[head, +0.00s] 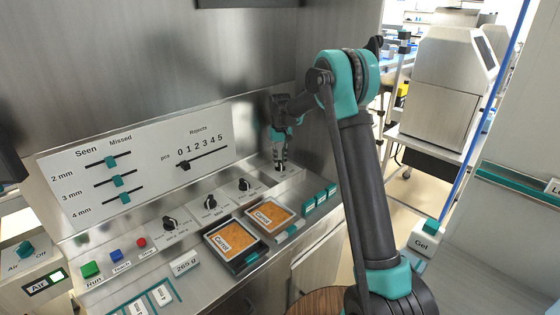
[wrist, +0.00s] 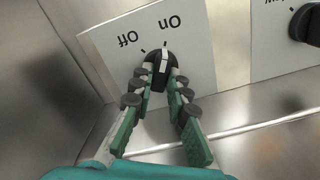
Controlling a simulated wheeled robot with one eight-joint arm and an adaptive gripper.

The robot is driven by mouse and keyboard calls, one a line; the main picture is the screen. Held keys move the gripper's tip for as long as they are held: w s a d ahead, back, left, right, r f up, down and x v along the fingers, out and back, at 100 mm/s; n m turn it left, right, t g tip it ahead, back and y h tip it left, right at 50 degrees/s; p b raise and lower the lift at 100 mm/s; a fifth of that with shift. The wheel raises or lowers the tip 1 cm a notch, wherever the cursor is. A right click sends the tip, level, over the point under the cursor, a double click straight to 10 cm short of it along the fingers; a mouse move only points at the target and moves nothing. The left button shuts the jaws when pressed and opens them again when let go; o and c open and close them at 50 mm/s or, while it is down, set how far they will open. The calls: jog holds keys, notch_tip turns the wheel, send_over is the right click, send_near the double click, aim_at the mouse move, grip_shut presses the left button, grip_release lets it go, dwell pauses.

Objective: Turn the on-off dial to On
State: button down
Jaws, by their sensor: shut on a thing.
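The on-off dial (wrist: 159,66) is a black round knob with a white ridge, on a white plate (wrist: 205,55) marked Off and On, upside down in the wrist view. The ridge points up the picture, toward the mark at On rather than the one at Off. My gripper (wrist: 160,82) has a finger on each side of the knob and is shut on it. In the head view, my gripper (head: 280,163) reaches down to the right end of the sloped panel and hides the dial.
Another black knob (wrist: 305,24) sits to the right in the wrist view. The head view shows several similar knobs (head: 210,203), sliders (head: 117,181) and carrot trays (head: 233,242) left of my gripper. A steel wall (head: 315,110) stands close behind it.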

aim_at(280, 162)
jog(key=c, duration=1.5)
grip_release()
notch_tip(280, 162, up, 12)
jog(key=s+d+f+m+t, duration=0.1)
jog(key=s+d+f, duration=0.1)
jog(key=s+d, duration=0.65)
jog(key=s+d+f+t, duration=0.1)
jog(key=s+d+f, duration=0.1)
jog(key=s+d, duration=0.65)
jog(key=s+d+f, duration=0.1)
jog(key=s+f, duration=0.2)
jog(key=s, duration=0.4)
jog(key=s+d+f+m+t, duration=0.1)
jog(key=s+d+f, duration=0.1)
jog(key=s, duration=0.6)
jog(key=s+d+f+t, duration=0.1)
jog(key=s+f, duration=0.3)
jog(key=s, duration=0.4)
jog(key=shift+d+f+m, duration=0.4)
jog(key=shift+d, duration=0.25)
